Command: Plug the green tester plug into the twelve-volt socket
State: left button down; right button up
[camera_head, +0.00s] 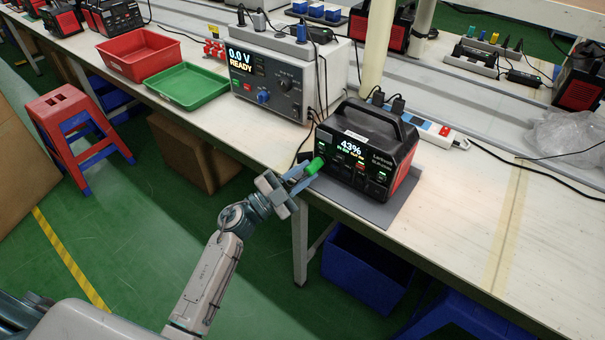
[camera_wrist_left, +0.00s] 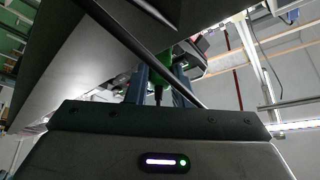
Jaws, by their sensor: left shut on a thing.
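The green tester plug (camera_head: 315,166) is held in my left gripper (camera_head: 306,176), close to the front left of the black power station (camera_head: 365,150). The plug also shows in the left wrist view (camera_wrist_left: 158,92), between the fingers, partly hidden by a dark cable crossing it. The power station stands on a grey mat (camera_head: 400,208) and its screen reads 43%. I cannot tell whether the plug touches the front panel, and the twelve-volt socket is not clearly made out behind the plug. My right gripper is not in view.
A grey tester box (camera_head: 283,85) reading 0.0 V READY stands left of the power station. Green (camera_head: 187,86) and red (camera_head: 139,53) trays lie farther left. A power strip (camera_head: 434,131) lies behind. Blue bins (camera_head: 365,268) stand below.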

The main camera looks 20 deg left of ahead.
pick_arm(q)
jog(key=shift+w, duration=0.1)
jog(key=c, duration=1.2)
grip_release()
jog(key=shift+o, duration=0.2)
jog(key=shift+s+a+f, duration=0.15)
jog(key=shift+s, duration=0.05)
jog(key=b+v, duration=0.2)
jog(key=v, duration=0.8)
jog(key=shift+a, duration=0.1)
